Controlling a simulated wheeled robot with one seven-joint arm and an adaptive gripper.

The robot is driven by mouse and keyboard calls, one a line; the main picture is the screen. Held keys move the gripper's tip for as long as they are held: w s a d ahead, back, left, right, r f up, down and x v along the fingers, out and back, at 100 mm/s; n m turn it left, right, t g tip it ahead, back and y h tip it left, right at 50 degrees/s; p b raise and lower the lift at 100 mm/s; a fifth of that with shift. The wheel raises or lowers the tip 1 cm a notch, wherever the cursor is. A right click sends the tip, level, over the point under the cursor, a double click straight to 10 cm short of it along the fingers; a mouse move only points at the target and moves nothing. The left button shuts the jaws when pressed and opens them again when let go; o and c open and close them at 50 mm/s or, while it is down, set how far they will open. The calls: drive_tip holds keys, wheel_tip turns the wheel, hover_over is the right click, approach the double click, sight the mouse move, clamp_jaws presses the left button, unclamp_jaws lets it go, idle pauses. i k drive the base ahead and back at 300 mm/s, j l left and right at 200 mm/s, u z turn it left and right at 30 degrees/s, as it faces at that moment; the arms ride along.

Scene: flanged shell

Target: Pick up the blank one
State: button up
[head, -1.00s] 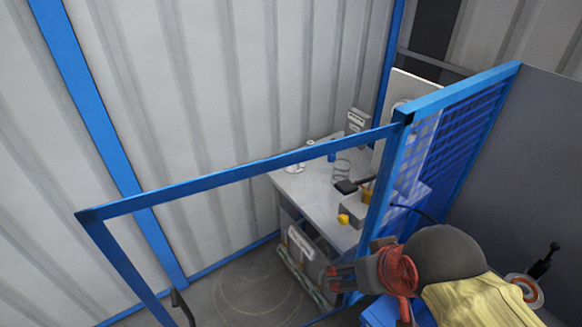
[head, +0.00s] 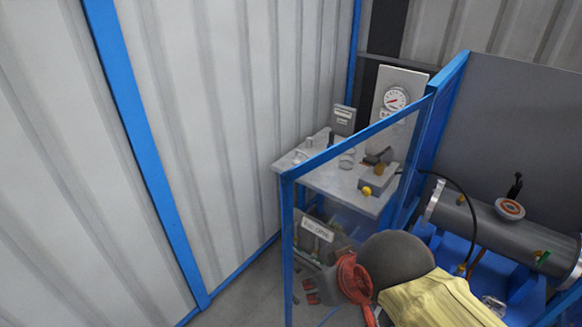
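I cannot make out which thing is the blank one. A grey shell with flanged ends (head: 500,235) lies on a blue stand at the right. A grey bench (head: 335,185) stands in the corner, partly behind a see-through panel. On it are small clear or pale round pieces (head: 347,160) and a grey block with a yellow knob (head: 366,190). Below the bench is a bin with a white label (head: 318,229), its lettering too small to read. My gripper (head: 308,291) is low in the middle, in front of the bin; its fingers are small and partly hidden by my arm.
A blue-framed see-through panel (head: 355,138) stands between me and the bench. A gauge on a pale board (head: 396,98) stands behind the bench. Corrugated walls (head: 220,130) close off the left and back. Bare floor (head: 245,290) shows at lower left.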

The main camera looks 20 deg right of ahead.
sight(297, 159)
drive_tip(key=i+j+z, duration=0.1)
drive_tip(key=j, duration=0.3)
drive_tip(key=i+j, duration=0.15)
drive_tip(key=j, duration=0.25)
drive_tip(key=i+j+z, duration=0.15)
drive_tip(key=j, duration=0.6)
drive_tip(key=i+z, duration=0.15)
drive_tip(key=i, duration=0.3)
drive_tip(key=i+j+z, duration=0.15)
drive_tip(key=i, duration=0.3)
drive_tip(key=i+j+z, duration=0.15)
drive_tip(key=i, duration=0.3)
drive_tip(key=i+l, duration=0.2)
drive_tip(key=i, duration=0.2)
drive_tip(key=i+l+z, duration=0.1)
drive_tip(key=i+l, duration=0.15)
drive_tip(key=i, duration=0.15)
drive_tip(key=i+l, duration=0.2)
drive_tip(key=i, duration=0.25)
